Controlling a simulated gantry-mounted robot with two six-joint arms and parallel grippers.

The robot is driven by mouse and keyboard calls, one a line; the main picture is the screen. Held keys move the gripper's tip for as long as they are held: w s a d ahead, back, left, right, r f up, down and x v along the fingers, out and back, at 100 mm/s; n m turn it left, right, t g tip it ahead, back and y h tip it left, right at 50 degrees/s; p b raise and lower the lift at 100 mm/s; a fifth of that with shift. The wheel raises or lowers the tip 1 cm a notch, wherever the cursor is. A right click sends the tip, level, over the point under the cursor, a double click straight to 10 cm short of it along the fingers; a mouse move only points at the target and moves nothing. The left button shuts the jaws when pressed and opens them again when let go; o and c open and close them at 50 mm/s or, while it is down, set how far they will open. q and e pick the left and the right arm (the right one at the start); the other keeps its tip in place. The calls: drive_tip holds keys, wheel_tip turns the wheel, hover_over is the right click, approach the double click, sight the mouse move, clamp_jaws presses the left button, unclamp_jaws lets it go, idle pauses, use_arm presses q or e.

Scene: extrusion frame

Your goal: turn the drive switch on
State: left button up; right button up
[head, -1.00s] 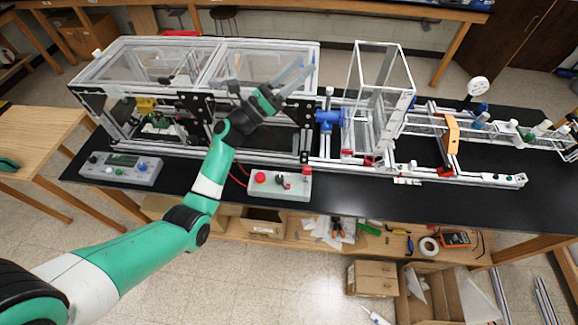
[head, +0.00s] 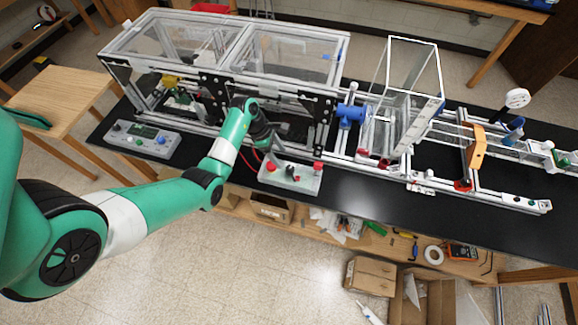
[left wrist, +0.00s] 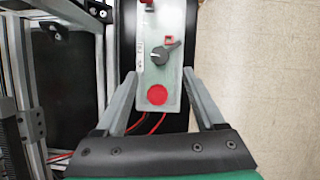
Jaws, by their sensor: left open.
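A light grey switch box (head: 303,185) lies on the front edge of the black bench. In the left wrist view the box (left wrist: 147,75) carries a black rotary switch (left wrist: 158,57) with a lever-like handle angled up to the right, beside a small red part (left wrist: 170,41). A round red button (left wrist: 157,95) sits below it. My left gripper (head: 266,150) is open and empty, just above and behind the box, pointing down. In the wrist view its fingers (left wrist: 159,74) lie either side of the box, around the button's end. I cannot tell which switch position is on.
A clear-walled framed enclosure (head: 215,72) stands behind the box. A grey control panel (head: 150,140) lies to its left, and a blue fitting (head: 350,116) and rail assembly to the right. Red cables (left wrist: 150,125) run from the box near my fingers. The bench front right is clear.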

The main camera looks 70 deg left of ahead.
sight(290, 168)
use_arm(q)
drive_tip(key=b+x, duration=0.2)
drive_tip(key=x, duration=0.6)
drive_tip(key=shift+w+f, duration=0.1)
drive_tip(key=shift+f, duration=0.05)
clamp_jaws()
